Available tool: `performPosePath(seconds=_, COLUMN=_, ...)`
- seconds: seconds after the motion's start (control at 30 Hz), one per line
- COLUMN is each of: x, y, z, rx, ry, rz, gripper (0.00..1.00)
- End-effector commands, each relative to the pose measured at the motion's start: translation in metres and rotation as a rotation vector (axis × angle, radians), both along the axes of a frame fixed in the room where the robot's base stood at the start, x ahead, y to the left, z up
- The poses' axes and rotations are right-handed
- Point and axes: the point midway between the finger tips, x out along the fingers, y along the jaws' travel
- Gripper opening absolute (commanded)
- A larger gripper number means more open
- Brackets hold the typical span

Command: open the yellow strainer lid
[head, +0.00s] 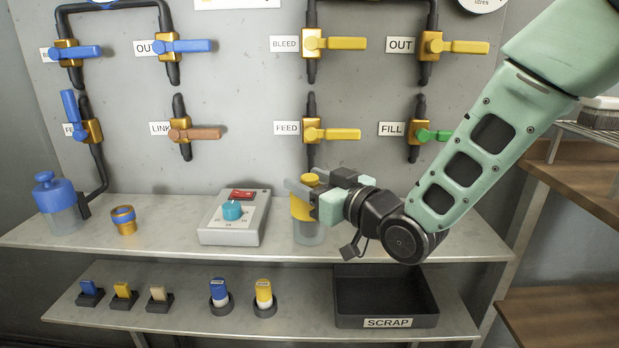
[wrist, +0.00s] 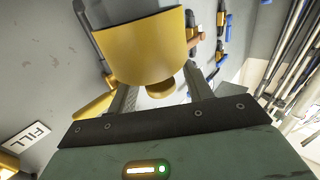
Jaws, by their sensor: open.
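The yellow strainer lid (head: 301,208) sits on a clear strainer bowl (head: 308,233) on the upper shelf, below the FEED valve of the yellow row. My gripper (head: 313,196) is at the top of the lid, coming from the right, and partly covers it. In the wrist view the yellow lid (wrist: 145,50) fills the upper middle, with its round knob (wrist: 160,89) between the two fingers of my gripper (wrist: 160,93). The fingers stand apart, one on each side of the knob. Whether either finger touches the knob I cannot tell.
A grey control box (head: 235,218) with a teal knob stands left of the strainer. A blue-lidded strainer (head: 55,194) and a small gold-and-blue fitting (head: 124,220) are further left. Yellow-handled valves (head: 333,134) are above my gripper. A black SCRAP tray (head: 385,296) lies below.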

Motion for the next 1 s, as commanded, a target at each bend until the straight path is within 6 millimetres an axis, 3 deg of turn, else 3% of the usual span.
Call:
performPosePath(seconds=0.3, x=0.002, y=0.001, z=0.000, rx=0.001, ry=-0.001, rz=0.000, gripper=0.48)
performPosePath(seconds=0.47, x=0.002, y=0.001, z=0.000, rx=0.001, ry=-0.001, rz=0.000, gripper=0.03)
performPosePath(seconds=0.5, x=0.002, y=0.001, z=0.000, rx=0.001, ry=-0.001, rz=0.000, gripper=0.00)
performPosePath(seconds=1.0, x=0.011, y=0.000, z=0.014, rx=0.004, ry=0.134, rz=-0.002, gripper=0.00)
